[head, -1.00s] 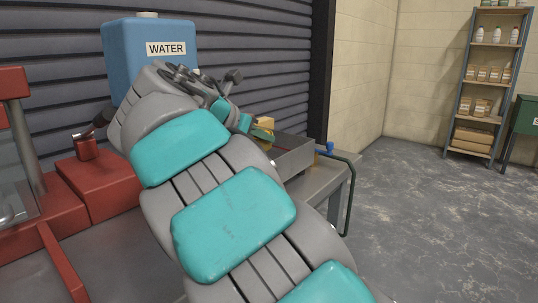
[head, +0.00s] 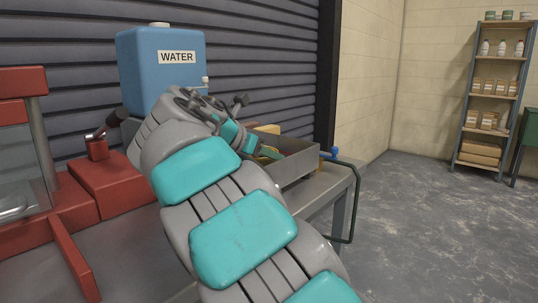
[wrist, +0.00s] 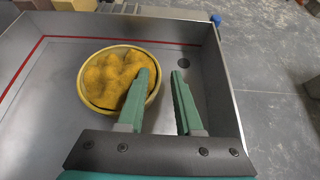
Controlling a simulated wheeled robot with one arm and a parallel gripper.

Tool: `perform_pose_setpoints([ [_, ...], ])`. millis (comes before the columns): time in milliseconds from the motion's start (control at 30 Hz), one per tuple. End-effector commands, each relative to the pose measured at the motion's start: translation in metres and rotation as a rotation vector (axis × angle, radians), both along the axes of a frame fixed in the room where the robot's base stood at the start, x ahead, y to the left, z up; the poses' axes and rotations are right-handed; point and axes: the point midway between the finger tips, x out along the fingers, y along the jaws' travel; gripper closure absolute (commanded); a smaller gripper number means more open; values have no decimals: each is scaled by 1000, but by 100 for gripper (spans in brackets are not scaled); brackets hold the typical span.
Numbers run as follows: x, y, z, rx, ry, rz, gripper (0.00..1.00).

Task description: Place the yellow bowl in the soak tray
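The yellow bowl (wrist: 84,95) has a pale yellow rim and holds a lumpy mustard-coloured mass. In the wrist view it sits upright inside the grey metal soak tray (wrist: 219,85), apparently on the floor, left of the drain hole. My gripper (wrist: 162,72) is open, with green fingers spread apart. The left finger overlaps the bowl's right side and the right finger is outside the rim. I cannot tell if either touches it. In the head view the tray (head: 300,163) is partly behind my arm and only a sliver of the bowl shows.
A blue water tank (head: 160,75) stands behind my arm. A red machine (head: 110,187) is at the left. A tan block (wrist: 75,4) lies just beyond the tray. A blue tap handle and green hose (head: 353,205) are at the tray's right. Open floor lies right.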

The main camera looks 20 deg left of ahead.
Motion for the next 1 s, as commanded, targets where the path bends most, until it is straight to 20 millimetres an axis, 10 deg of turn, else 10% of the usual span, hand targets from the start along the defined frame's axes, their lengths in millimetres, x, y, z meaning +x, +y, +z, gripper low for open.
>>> perform_pose_setpoints([
  [367, -4, 2, 5, 1, -1, 0, 65],
  [1000, -92, 37, 59, 1, -2, -1, 65],
])
